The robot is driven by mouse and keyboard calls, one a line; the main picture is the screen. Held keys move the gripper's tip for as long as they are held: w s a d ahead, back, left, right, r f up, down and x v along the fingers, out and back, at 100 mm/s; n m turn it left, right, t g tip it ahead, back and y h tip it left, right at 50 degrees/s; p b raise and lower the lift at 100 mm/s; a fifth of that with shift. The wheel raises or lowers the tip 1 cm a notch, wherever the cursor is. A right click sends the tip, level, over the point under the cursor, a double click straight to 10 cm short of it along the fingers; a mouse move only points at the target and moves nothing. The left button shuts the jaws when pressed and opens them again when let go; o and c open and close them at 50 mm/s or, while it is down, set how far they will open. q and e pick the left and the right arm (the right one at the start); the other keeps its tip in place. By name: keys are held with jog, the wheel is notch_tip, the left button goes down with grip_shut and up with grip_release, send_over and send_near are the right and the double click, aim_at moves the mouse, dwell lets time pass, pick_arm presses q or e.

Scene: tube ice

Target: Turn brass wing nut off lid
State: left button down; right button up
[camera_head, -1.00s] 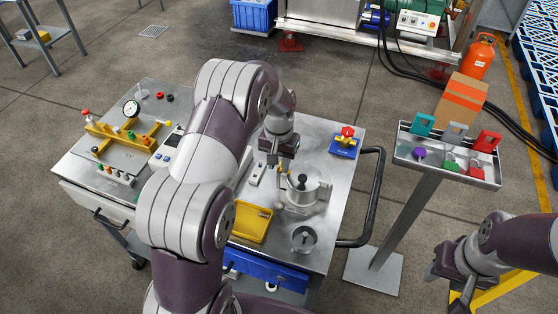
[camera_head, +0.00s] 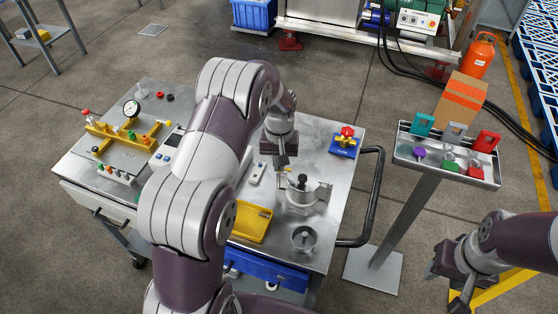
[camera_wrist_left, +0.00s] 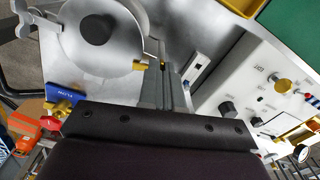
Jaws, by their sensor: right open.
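A grey metal pot (camera_head: 304,199) with a black-knobbed lid (camera_wrist_left: 94,62) stands on the metal cart, in front of my left gripper in the head view. My left gripper (camera_head: 284,167) points down at the lid's rim. In the left wrist view its two grey fingers (camera_wrist_left: 162,72) are close together beside the lid. A small brass piece, perhaps the wing nut (camera_wrist_left: 162,64), shows at the fingertips. Another brass spot shows at the lid's edge. I cannot tell whether the fingers grip. My right gripper (camera_head: 452,279) is open and empty, right of the cart.
A yellow tray (camera_head: 250,222) and a small metal cup (camera_head: 304,239) are near the pot. A blue block with a red knob (camera_head: 346,135) stands behind it. A gauge fixture (camera_head: 125,138) is at left. A stand (camera_head: 408,157) with coloured pieces is at right.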

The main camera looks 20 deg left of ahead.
pick_arm(q)
jog(key=n, duration=0.3)
jog(key=shift+w+r+n, duration=0.15)
jog(key=shift+n, duration=0.15)
jog(key=n, duration=0.3)
jog(key=shift+w+d+n+p, duration=0.1)
jog(key=shift+n+p, duration=0.2)
jog(key=shift+p, duration=0.1)
jog(key=n, duration=0.4)
jog(key=shift+w, duration=0.1)
jog(key=shift+w+r+n, duration=0.1)
jog(key=shift+n, duration=1.6)
jog(key=c, duration=1.4)
grip_release()
jog(key=shift+o, duration=0.4)
